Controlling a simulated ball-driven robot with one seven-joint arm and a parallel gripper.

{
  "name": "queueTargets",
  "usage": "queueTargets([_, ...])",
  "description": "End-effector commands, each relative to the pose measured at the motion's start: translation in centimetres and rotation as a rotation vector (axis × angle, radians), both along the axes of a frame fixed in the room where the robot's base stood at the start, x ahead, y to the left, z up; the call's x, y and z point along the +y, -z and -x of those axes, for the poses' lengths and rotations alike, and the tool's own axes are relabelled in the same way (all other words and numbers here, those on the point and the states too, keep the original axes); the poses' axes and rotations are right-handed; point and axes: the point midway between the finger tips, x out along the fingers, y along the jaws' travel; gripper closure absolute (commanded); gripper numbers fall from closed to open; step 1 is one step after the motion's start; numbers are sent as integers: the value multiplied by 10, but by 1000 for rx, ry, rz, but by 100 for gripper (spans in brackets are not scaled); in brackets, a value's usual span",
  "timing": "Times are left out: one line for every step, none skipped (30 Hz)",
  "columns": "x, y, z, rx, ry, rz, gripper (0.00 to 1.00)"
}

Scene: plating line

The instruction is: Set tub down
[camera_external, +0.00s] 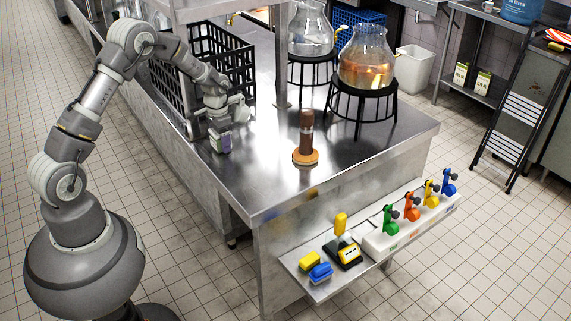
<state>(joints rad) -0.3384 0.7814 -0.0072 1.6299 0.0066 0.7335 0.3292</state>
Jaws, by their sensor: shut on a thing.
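My gripper (217,126) points down and is shut on the tub from above. The fingertips are small and partly hidden by the wrist. I cannot tell whether the bottom of the tub touches the tabletop.
A black crate (248,68) stands just behind my gripper. A brown pepper mill-like object (306,135) on a round wooden base stands to the right. Glass jars (366,62) on black stands are farther back. The tabletop in front of the tub is clear.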

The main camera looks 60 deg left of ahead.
Motion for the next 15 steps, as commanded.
queueTargets([0,3,0,-1,0,0,69])
queueTargets([0,3,0,-2,0,-1,69])
queueTargets([0,2,0,-2,0,-1,69])
queueTargets([0,2,0,-2,0,-1,69])
queueTargets([0,1,0,-2,0,-1,69])
queueTargets([0,1,0,-2,0,-1,69])
queueTargets([0,2,0,-2,0,-1,69])
queueTargets([0,2,0,-2,0,-1,69])
queueTargets([0,4,0,-2,0,-1,69])
queueTargets([0,5,0,-2,0,-1,69])
queueTargets([0,5,0,-2,0,-1,30])
queueTargets([0,5,0,-2,0,-1,20])
queueTargets([0,4,0,-2,0,-1,13])
queueTargets([0,4,0,-2,0,-1,7])
queueTargets([0,4,0,-2,0,-1,6])
